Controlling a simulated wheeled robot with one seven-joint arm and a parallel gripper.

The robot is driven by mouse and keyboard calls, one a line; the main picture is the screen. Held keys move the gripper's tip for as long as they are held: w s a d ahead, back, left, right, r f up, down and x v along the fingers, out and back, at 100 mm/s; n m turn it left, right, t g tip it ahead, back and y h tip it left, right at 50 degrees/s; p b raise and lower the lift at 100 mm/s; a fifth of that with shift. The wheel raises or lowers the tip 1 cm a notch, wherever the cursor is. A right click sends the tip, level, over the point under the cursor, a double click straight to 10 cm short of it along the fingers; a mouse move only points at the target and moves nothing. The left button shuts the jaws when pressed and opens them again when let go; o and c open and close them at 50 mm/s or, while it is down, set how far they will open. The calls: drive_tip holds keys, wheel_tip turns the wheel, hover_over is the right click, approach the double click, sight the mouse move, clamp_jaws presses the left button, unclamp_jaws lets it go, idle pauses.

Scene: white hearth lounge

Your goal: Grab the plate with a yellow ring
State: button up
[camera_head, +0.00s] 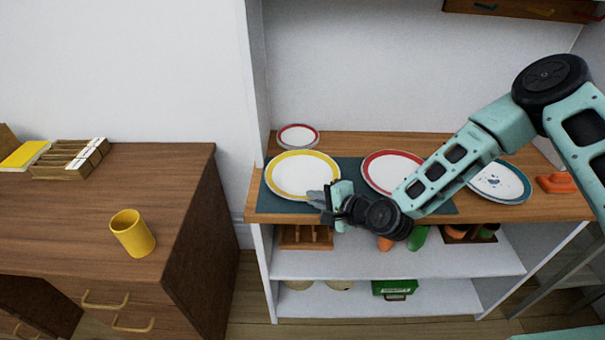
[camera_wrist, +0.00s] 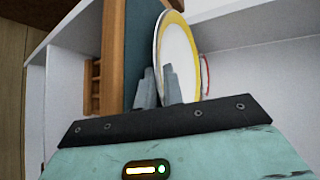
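The plate with a yellow ring (camera_head: 302,174) is white with a yellow rim and lies at the left of the dark teal mat on the wooden shelf top. My gripper (camera_head: 319,200) is at its near right edge. In the wrist view the plate (camera_wrist: 180,50) appears edge-on, with its rim between the two grey fingers (camera_wrist: 160,88). The fingers are close together and appear shut on the rim; the exact contact is partly hidden. The plate still looks level, at or just above the mat (camera_head: 271,203).
A red-ringed plate (camera_head: 390,170) is right of my gripper, partly behind my arm. A smaller red-ringed plate (camera_head: 298,137) is behind. A blue-rimmed plate (camera_head: 500,183) and an orange object (camera_head: 556,183) are at the right. A yellow cup (camera_head: 133,233) stands on the left desk.

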drive_tip(key=shift+w+a+f, duration=0.1)
drive_tip(key=shift+w+a, duration=0.05)
drive_tip(key=shift+w, duration=0.05)
clamp_jaws()
